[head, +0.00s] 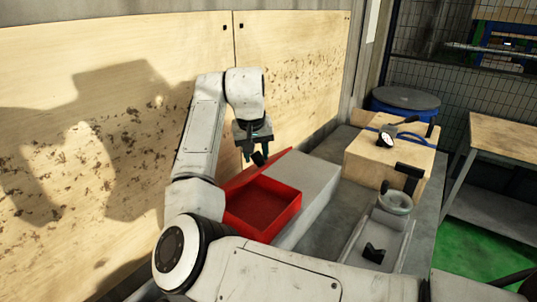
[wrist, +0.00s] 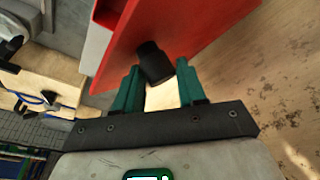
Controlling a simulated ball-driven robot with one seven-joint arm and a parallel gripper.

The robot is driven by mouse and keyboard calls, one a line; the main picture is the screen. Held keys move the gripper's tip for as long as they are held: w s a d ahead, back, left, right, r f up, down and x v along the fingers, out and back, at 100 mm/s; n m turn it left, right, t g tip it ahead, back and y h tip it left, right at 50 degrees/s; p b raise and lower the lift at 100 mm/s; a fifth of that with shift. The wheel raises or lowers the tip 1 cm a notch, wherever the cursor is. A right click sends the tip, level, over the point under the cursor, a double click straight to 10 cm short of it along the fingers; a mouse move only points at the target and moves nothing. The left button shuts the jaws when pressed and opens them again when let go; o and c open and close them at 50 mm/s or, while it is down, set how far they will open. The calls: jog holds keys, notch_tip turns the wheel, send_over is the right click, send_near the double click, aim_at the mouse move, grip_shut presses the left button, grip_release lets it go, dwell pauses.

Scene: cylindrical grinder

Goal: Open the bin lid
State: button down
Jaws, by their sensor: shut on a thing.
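The red bin (head: 285,222) stands on the bench, its inside in view and empty. Its red lid (head: 246,178) is raised and tilted up along the bin's wall-side edge. In the wrist view the lid (wrist: 195,32) is a slanted red panel with a black knob (wrist: 153,62) standing out from it. My gripper (head: 254,154) is above the bin, beside the raised lid. It is shut on the black knob, which sits between the green fingers in the wrist view (wrist: 156,80). The hinge is hard to make out.
A light grey box (head: 312,183) stands right beside the bin. A wooden box (head: 385,165) with a black-and-white lamp (head: 386,138) and a blue drum (head: 405,102) are farther right. A grey fixture (head: 375,232) is at front right. A plywood wall (head: 300,60) rises close behind.

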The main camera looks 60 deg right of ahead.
jog(key=w+r+g+p, duration=0.1)
jog(key=w+r+p, duration=0.1)
jog(key=w, duration=0.4)
jog(key=shift+a+p, duration=0.2)
jog(key=shift+p, duration=0.6)
jog(key=shift+f+g, duration=0.15)
jog(key=shift+g, duration=0.15)
jog(key=c, duration=1.1)
grip_release()
jog(key=shift+c, duration=0.2)
jog(key=o, duration=0.3)
jog(key=shift+w+a, duration=0.15)
jog(key=shift+r, duration=0.25)
